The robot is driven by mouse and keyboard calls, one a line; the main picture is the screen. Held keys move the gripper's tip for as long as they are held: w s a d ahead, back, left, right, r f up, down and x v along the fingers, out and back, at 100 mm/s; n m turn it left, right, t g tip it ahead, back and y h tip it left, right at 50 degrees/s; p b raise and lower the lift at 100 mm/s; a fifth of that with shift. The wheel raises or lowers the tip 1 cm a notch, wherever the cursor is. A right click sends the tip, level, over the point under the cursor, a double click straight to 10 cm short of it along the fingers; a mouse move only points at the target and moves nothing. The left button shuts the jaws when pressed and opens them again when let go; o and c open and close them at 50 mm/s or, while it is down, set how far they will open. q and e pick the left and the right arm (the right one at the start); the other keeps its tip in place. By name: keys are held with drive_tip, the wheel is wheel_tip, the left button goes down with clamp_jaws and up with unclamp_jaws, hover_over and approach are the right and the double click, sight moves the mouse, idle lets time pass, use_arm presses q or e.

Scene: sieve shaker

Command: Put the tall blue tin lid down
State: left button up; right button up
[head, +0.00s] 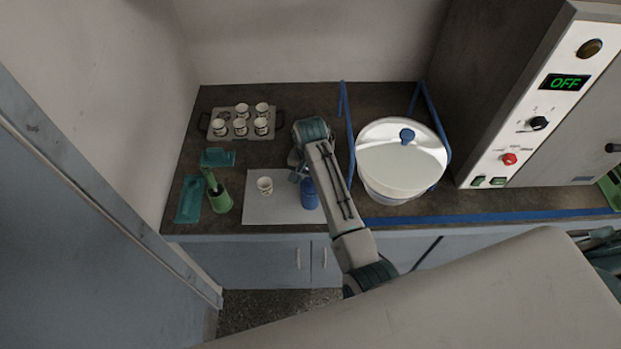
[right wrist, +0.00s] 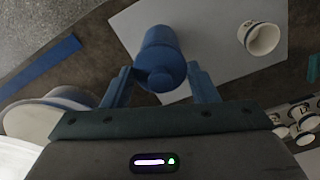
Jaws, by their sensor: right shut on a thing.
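The tall blue tin (head: 309,194) stands on the pale mat (head: 262,208), partly hidden behind my right arm in the head view. In the right wrist view the tin (right wrist: 157,40) lies straight ahead, and its blue lid with a round knob (right wrist: 160,78) is at the near end between the fingers. My right gripper (right wrist: 160,84) is shut on the lid, one blue finger on each side. I cannot tell whether the lid is seated on the tin or just above it. In the head view the fingertips are hard to make out. My left gripper is not in view.
A white cup (head: 265,186) stands on the mat left of the tin. A tray (head: 278,131) of several cups is behind. A green holder (head: 220,201) stands at left. A large white lidded vessel (head: 385,190) and a control box (head: 515,130) reading OFF stand at right.

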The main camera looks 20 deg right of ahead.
drive_tip(key=shift+f, duration=0.5)
drive_tip(key=o, duration=1)
drive_tip(key=shift+c, duration=0.2)
